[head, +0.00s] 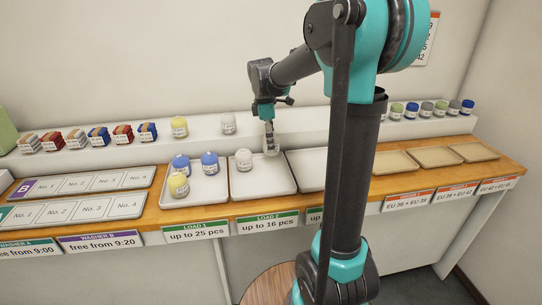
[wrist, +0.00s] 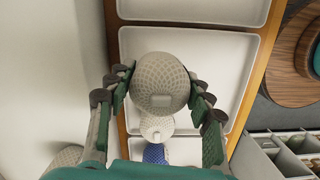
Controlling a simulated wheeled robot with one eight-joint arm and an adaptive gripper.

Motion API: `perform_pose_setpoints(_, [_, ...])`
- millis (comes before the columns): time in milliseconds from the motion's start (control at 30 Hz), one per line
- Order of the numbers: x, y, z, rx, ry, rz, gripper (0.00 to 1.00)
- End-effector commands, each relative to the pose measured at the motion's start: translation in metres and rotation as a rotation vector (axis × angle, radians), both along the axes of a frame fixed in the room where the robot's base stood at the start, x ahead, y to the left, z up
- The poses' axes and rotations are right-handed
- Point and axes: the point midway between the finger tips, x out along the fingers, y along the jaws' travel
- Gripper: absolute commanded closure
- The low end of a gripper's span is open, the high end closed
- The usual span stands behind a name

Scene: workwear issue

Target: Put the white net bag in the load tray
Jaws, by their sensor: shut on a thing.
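My gripper (head: 270,134) is shut on a white net bag (head: 271,148) and holds it at the back right of the LOAD 2 tray (head: 265,187). In the wrist view the held white net bag (wrist: 163,78) sits between both fingers, with a pale label on it. It appears above the tray; the exact gap to the tray floor is hard to tell. Another white net bag (head: 243,159) stands in the same tray, left of the held one. It also shows just below the held bag in the wrist view (wrist: 156,127).
The LOAD 1 tray (head: 209,199) holds two blue bags and a yellow one. My arm partly hides the third tray (head: 308,170). The front of the LOAD 2 tray is free.

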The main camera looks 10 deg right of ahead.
Motion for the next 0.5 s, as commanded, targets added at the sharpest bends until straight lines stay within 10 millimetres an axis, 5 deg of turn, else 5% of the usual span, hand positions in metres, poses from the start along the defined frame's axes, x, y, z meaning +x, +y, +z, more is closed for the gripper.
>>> perform_pose_setpoints(500, [0.000,0.000,-0.055,0.000,0.000,0.000,0.78])
